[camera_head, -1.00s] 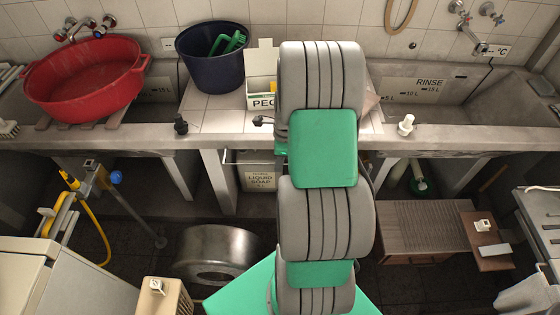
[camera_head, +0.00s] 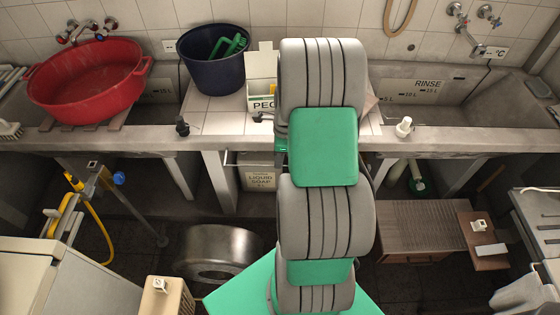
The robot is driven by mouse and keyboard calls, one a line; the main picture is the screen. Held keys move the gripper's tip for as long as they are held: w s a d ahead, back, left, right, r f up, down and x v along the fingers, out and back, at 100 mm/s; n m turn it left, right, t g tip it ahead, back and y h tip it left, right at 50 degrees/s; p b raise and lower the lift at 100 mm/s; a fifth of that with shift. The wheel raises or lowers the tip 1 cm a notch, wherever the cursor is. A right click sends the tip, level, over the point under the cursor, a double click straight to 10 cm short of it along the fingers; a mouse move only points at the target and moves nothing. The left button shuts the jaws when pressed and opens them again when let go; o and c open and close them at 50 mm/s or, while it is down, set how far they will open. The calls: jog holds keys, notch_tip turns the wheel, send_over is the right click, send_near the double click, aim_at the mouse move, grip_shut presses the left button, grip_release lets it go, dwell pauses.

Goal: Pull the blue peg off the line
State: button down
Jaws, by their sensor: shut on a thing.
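My own grey and green arm fills the middle of the head view and reaches away toward the washtub counter. My gripper is hidden behind the arm, so its jaws cannot be seen. I see neither the blue peg nor the line; the arm covers the area in the middle. A pale box (camera_head: 262,72) with lettering that starts "PEG" stands on the tiled counter (camera_head: 215,122), just left of the arm. Something yellow shows inside it, and the arm hides its right side.
The right sink (camera_head: 430,95) looks empty. Below are a metal drum (camera_head: 222,253), a brown cabinet (camera_head: 420,230) and a yellow hose (camera_head: 98,235).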

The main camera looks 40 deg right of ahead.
jog(key=shift+r+p, duration=1.25)
jog(key=shift+r, duration=0.55)
